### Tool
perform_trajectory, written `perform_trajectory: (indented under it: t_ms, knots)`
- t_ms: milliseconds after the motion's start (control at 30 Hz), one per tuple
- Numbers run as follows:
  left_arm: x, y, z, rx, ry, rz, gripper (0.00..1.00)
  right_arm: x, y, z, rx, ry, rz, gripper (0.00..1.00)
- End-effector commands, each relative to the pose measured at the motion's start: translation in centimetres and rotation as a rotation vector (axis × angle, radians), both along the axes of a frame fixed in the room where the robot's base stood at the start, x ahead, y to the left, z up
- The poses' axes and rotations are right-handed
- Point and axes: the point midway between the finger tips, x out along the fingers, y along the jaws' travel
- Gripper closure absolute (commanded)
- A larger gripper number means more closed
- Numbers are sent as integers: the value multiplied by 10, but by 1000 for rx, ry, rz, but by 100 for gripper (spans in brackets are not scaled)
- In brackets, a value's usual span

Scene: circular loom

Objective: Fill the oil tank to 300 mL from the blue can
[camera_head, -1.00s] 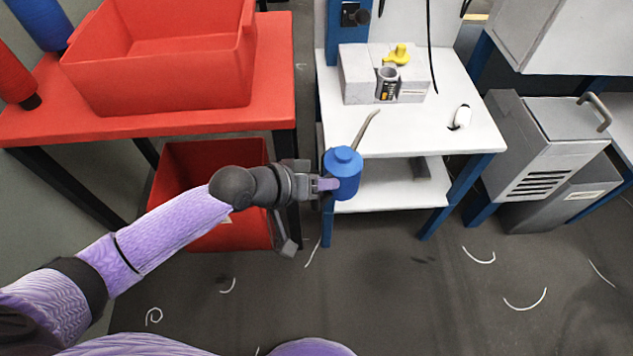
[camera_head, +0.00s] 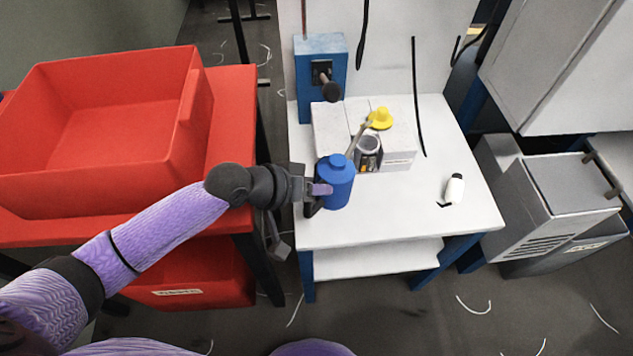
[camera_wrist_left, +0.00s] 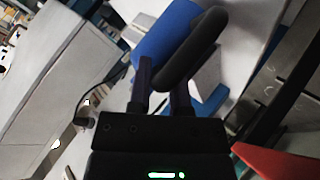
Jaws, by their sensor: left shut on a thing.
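The blue can (camera_head: 335,185) is held upright by my left gripper (camera_head: 318,188), at the front left part of the white table. Its thin spout (camera_head: 355,138) points up and right, its tip by the oil tank's opening. The oil tank (camera_head: 367,152) is a grey unit with a dark round cup and a small gauge with yellow marks. A yellow cap (camera_head: 380,118) sits on its top. In the left wrist view, the gripper (camera_wrist_left: 165,95) is shut on the can's dark handle, with the blue body (camera_wrist_left: 165,32) behind it. The oil level is too small to read. My right gripper is out of view.
The white table (camera_head: 400,222) has free room at the front and right. A white and black object (camera_head: 454,188) lies at the right. A blue box with a black knob (camera_head: 322,75) stands behind. A red bin (camera_head: 110,120) is at the left, a grey cabinet (camera_head: 560,190) at the right.

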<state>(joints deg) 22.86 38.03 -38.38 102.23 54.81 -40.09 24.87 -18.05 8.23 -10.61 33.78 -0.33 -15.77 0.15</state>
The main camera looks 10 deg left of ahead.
Motion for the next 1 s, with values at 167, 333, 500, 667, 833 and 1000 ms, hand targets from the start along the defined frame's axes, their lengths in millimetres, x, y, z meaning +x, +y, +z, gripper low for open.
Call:
perform_trajectory:
  t_ms: [167, 333, 500, 667, 833, 1000]
  knots:
    - [-1, 0, 12, 63, 122, -1, 100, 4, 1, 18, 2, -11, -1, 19]
    - [-1, 0, 22, 119, 235, 0, 100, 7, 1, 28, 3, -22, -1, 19]
    - [1, -1, 34, 167, 331, 1, 100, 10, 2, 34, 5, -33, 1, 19]
    - [0, 0, 29, 163, 330, 0, 100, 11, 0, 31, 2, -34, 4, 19]
    - [0, 0, 29, 163, 329, 1, 100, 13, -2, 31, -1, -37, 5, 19]
    - [0, 0, 30, 162, 328, 1, 100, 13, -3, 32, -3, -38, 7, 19]
